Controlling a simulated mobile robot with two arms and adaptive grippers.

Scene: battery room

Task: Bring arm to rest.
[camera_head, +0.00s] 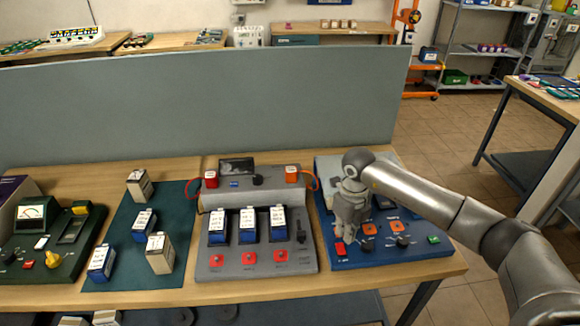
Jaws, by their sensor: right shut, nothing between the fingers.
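My right arm (430,197) comes in from the lower right and reaches over the blue device (435,262) at the right end of the workbench. My right gripper (346,236) points down over the left part of that device. It is shut with nothing in it, and its tips are close to the panel near a red button (340,249). I cannot tell whether it touches the panel. The gripper and arm hide part of the device's middle. My left gripper does not show.
A grey device (212,262) with several blue-and-white batteries stands mid-bench. Left of it, several batteries stand on a dark green mat (120,270), and a green tester (78,250) is at the far left. A grey partition (210,105) rises behind the bench. Open floor (450,130) lies right.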

